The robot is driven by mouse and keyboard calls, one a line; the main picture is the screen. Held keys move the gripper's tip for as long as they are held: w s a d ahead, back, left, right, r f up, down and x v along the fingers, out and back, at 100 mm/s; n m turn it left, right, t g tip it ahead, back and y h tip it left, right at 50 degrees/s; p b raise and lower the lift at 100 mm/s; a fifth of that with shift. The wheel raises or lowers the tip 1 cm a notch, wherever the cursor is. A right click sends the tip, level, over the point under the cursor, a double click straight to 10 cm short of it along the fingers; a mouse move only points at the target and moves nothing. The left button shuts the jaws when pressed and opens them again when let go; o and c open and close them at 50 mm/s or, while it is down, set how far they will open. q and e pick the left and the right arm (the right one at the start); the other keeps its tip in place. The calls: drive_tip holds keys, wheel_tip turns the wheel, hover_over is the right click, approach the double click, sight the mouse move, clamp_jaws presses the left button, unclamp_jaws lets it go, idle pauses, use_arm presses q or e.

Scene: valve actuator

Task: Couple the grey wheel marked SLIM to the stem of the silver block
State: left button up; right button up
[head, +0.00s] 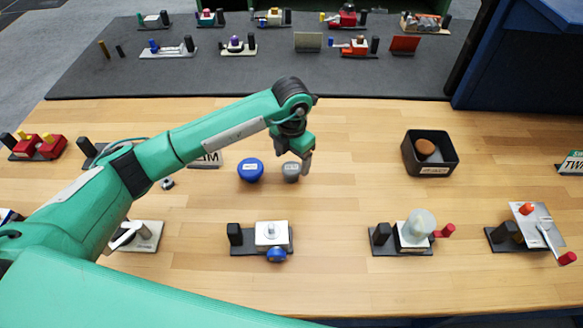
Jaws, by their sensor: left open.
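A small grey wheel (291,171) with a pale label lies on the wooden table near the middle. The label is too small to read. My left gripper (306,165) points down at the wheel's right side; it is open, and I cannot tell whether it touches the wheel. A blue wheel (250,170) with a label lies just left of the grey one. The silver block (265,239) stands on a dark base nearer to me, with a short upright stem (271,229) on top and a blue knob (277,255) at its front. My right gripper is out of view.
A dark sign (207,161) ending in "IM" is partly behind my left arm. A black bin (409,157) holding a brown round piece stands at right. Other valve units (413,235) line the front and sides. The table between the wheels and silver block is clear.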

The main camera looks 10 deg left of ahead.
sight(292, 167)
use_arm(q)
drive_tip(key=shift+f, duration=0.35)
drive_tip(key=shift+w+f+p, duration=0.1)
drive_tip(key=shift+f+p, duration=0.4)
drive_tip(key=f, duration=0.1)
drive_tip(key=f+p, duration=0.1)
drive_tip(key=f, duration=0.1)
drive_tip(key=shift+w+f+p, duration=0.25)
drive_tip(key=shift+p, duration=0.05)
drive_tip(key=shift+f, duration=0.45)
drive_tip(key=c, duration=1.1)
